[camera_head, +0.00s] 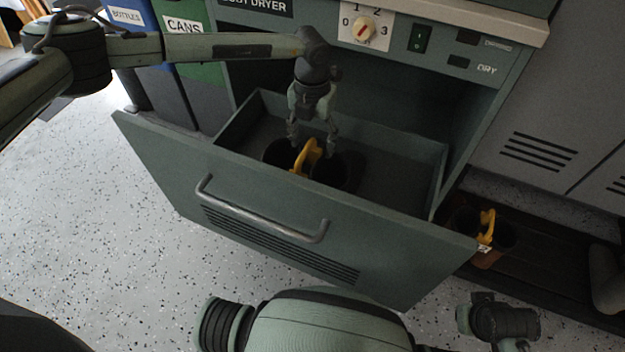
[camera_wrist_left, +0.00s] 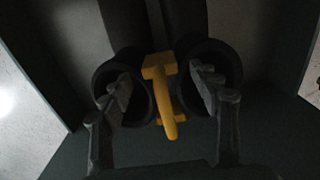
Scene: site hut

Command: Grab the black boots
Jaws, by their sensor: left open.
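The black boots (camera_head: 279,153) stand as a pair in the open grey-green drawer (camera_head: 290,225), joined by a yellow clip (camera_head: 307,156) between their tops. In the left wrist view the boots (camera_wrist_left: 141,106) show as two dark round openings with the yellow clip (camera_wrist_left: 165,95) between them. My left gripper (camera_head: 312,141) points down just over the boots. Its fingers are spread apart, one on each side of the clip, over or in the boot openings; I cannot tell how deep. My right gripper (camera_head: 508,343) is cut off at the bottom edge.
Another pair of boots, brownish (camera_head: 487,257), with a yellow clip stands on a dark rack right of the drawer. The dryer's control panel (camera_head: 430,45) overhangs the drawer. Bins (camera_head: 185,60) stand at the left. The speckled floor (camera_head: 90,230) is clear at left.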

